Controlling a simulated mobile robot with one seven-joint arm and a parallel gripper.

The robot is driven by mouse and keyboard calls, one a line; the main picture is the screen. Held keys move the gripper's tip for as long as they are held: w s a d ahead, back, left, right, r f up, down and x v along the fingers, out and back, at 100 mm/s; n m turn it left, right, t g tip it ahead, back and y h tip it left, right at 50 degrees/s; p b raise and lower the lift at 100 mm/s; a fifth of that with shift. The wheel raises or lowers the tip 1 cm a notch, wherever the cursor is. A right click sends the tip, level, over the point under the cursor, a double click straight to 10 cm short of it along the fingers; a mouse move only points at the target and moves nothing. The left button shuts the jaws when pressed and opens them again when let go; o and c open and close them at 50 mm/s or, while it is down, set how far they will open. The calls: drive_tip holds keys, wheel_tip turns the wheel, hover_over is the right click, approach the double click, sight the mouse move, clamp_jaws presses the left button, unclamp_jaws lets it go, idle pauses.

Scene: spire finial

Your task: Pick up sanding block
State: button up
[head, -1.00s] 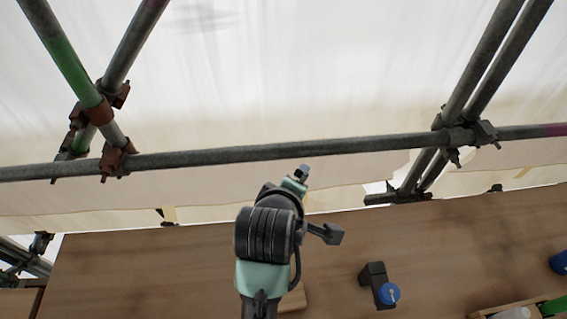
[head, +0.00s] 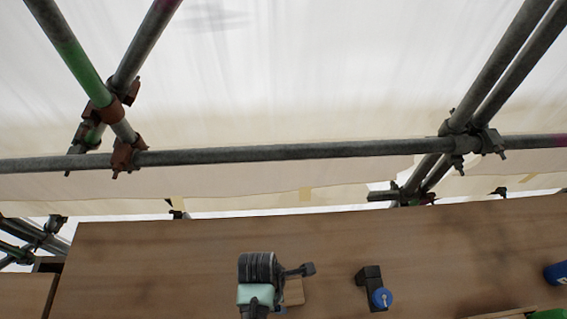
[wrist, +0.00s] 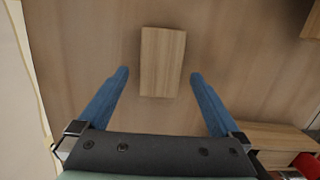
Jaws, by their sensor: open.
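A plain rectangular wooden block, which I take to be the sanding block (wrist: 162,62), lies on the wooden boards in the wrist view. It also shows in the head view (head: 294,291), partly hidden behind my arm. My gripper (wrist: 160,73) is open, with its two blue fingers spread on either side of the block's lower part in the picture. A gap shows between each finger and the block. I cannot tell how far above the block the fingertips are. My gripper's fingers are hidden in the head view.
A black object (head: 369,275) with a blue round part (head: 381,298) stands right of the block. A blue item (head: 556,273) is at the far right. A scaffold pole (head: 280,152) crosses behind the boards (head: 150,260). A wooden edge (wrist: 280,137) and red item (wrist: 306,160) show lower right.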

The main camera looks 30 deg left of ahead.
drive_tip(key=shift+w+d+f+p, duration=0.1)
drive_tip(key=shift+d+f, duration=0.05)
drive_tip(key=shift+f, duration=0.7)
drive_tip(key=shift+w+d+f+p, duration=0.1)
drive_tip(key=shift+d+f, duration=0.05)
drive_tip(key=shift+f, duration=0.7)
drive_tip(key=shift+w+d+f+p, duration=0.1)
drive_tip(key=shift+d+f, duration=0.05)
drive_tip(key=shift+f, duration=0.7)
drive_tip(key=shift+c, duration=0.3)
drive_tip(key=c, duration=1.3)
drive_tip(key=shift+c, duration=0.2)
drive_tip(key=shift+r, duration=0.1)
wheel_tip(320, 180, up, 10)
drive_tip(key=shift+f, duration=0.1)
